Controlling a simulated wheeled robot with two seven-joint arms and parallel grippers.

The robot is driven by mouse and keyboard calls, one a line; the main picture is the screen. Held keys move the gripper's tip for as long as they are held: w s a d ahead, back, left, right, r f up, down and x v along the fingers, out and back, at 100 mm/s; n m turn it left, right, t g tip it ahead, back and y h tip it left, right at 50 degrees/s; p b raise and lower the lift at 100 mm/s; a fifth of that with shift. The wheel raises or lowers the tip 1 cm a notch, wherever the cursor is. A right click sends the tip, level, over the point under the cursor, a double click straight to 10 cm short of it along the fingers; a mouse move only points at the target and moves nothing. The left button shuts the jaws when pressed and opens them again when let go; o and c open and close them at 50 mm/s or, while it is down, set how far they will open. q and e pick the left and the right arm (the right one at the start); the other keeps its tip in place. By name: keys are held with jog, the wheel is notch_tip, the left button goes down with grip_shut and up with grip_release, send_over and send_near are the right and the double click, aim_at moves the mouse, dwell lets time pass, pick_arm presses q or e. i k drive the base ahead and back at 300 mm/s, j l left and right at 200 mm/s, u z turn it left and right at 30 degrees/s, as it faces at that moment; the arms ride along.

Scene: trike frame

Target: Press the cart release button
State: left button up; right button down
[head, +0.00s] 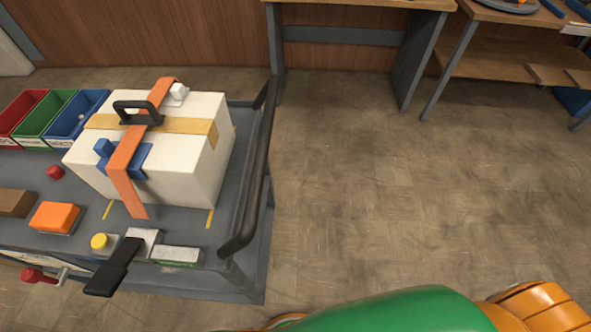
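Several button-like parts show on the grey cart (235,285) at the left, and I cannot tell which is the cart release button. A yellow round button (99,241) sits near the cart's front edge, just left of a black lever (116,266) on a pale metal mount. A red round button (56,172) sits farther back, left of the white box. A red knob (34,275) on a metal stem sticks out at the front left. Nothing touches these parts. Neither of my grippers is in view.
A white box (205,150) with an orange strap (122,165) and black handle stands on the cart. Red, green and blue bins (78,115) are at its back left. A dark push bar (258,170) runs along the right side. Floor (400,200) right of the cart is clear.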

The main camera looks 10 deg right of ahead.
aim_at(101, 241)
jog(key=u, duration=1.5)
